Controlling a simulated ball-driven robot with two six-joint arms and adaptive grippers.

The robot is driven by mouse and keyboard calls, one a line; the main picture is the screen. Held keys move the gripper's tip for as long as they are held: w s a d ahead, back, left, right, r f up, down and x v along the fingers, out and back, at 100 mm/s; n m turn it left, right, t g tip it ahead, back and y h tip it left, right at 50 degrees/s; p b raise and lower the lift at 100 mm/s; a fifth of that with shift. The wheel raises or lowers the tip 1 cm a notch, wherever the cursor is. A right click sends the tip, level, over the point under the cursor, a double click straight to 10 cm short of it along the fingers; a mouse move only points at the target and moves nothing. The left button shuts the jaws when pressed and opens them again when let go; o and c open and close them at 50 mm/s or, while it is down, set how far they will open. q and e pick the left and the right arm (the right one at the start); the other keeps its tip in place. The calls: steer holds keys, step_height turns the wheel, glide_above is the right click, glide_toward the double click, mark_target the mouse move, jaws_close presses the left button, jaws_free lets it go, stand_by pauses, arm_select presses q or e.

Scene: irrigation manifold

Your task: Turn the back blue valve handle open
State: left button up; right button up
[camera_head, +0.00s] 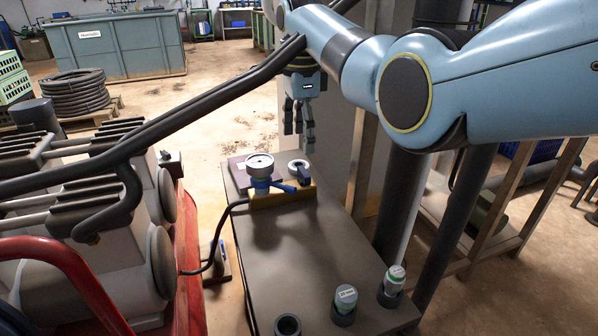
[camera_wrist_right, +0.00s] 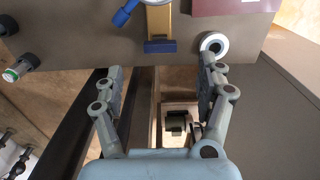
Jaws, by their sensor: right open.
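My right gripper (camera_head: 299,138) hangs fingers-down in the head view, above the far right edge of the bench. In the right wrist view (camera_wrist_right: 161,68) its fingers are spread with nothing between them. A brass-coloured manifold body (camera_head: 272,201) lies on the bench with a round gauge (camera_head: 260,162). A bright blue handle (camera_head: 284,188) slants beside the gauge; it also shows in the wrist view (camera_wrist_right: 124,15). A darker blue piece (camera_wrist_right: 160,46) sits at the body's end, nearer the fingers and apart from them. I cannot tell if it is the back handle. My left gripper is out of view.
A white ring (camera_head: 298,167) lies beside the manifold, close to the right finger in the wrist view. A dark red flat item (camera_wrist_right: 232,6) lies behind. Two green-and-white capped cylinders (camera_head: 346,298) (camera_head: 393,274) stand in the bench's front holders. The bench middle (camera_head: 300,245) is clear.

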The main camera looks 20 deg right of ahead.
mark_target(301, 172)
step_height(301, 172, down, 4)
steer(key=shift+f+b, duration=0.25)
steer(key=shift+b, duration=0.45)
step_height(301, 172, down, 4)
steer(key=shift+r+b, duration=0.25)
steer(key=shift+b, duration=0.4)
steer(key=shift+f, duration=0.25)
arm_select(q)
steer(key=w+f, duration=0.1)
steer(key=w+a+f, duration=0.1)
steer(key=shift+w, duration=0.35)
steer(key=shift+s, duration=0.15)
arm_select(e)
steer(key=shift+c, duration=0.4)
steer(key=c, duration=1.1)
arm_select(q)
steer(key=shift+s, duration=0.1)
